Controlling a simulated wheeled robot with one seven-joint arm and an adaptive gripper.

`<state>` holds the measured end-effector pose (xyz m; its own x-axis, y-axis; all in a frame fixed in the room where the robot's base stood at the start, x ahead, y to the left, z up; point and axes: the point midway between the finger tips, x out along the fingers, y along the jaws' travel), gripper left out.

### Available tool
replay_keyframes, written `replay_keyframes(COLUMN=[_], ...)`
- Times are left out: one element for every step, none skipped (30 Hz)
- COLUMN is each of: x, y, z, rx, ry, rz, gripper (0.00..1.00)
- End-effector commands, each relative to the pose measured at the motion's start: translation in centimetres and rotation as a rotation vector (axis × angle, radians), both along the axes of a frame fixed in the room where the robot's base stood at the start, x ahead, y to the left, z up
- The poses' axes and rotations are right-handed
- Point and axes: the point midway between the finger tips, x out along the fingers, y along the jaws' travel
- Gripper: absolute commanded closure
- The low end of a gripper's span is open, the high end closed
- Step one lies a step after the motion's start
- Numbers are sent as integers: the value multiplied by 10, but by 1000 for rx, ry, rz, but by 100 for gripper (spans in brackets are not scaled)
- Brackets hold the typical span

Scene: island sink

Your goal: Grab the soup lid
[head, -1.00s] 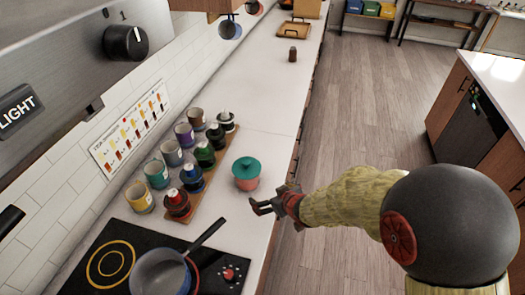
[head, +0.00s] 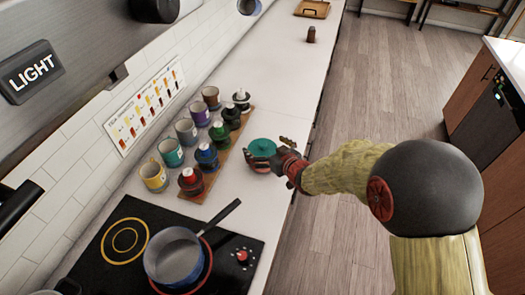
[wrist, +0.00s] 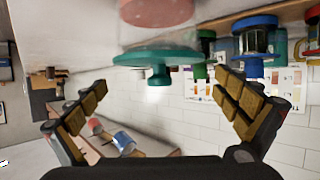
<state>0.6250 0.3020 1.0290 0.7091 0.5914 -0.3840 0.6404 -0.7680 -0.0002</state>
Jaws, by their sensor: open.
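The soup lid (head: 262,147) is teal and round with a small knob. It sits on a small pink-red pot on the counter, right of the bottle rows. In the wrist view, which is upside down, the lid (wrist: 165,53) and its knob show above the gap between my fingers, with the pink pot (wrist: 157,12) beyond. My gripper (head: 277,155) is at the pot's right side in the head view, close to the lid and partly overlapping it. In the wrist view my gripper (wrist: 160,84) is open, its fingers spread wide with nothing between them.
The counter behind the pot is mostly clear.

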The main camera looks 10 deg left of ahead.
Motion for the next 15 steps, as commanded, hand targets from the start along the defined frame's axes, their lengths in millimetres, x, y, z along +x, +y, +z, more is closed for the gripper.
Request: replay_keyframes(x=[5, 7, 9, 10, 11, 11, 11, 11, 11, 11, 11, 11, 11, 11, 11], y=[4, 6, 7, 8, 9, 9, 9, 9, 9, 9, 9, 9, 9, 9, 9], z=[-3, -4, -4, -5, -5, -5, -5, -5, -5, -4, -5, -4, -4, -5, -4], rx=[1, 1, 1, 1, 1, 1, 1, 0, 0, 0, 0, 0, 0, 0, 0], ry=[-1, -1, -1, -1, -1, -1, -1, -1, -1, -1, -1, -1, -1, -1, -1], rz=[0, 0, 0, 0, 0, 0, 0, -1, -1, -1, -1, -1, -1, -1, -1], gripper=[0, 0, 0, 0, 0, 0, 0, 0, 0, 0, 0, 1, 3, 5, 7])
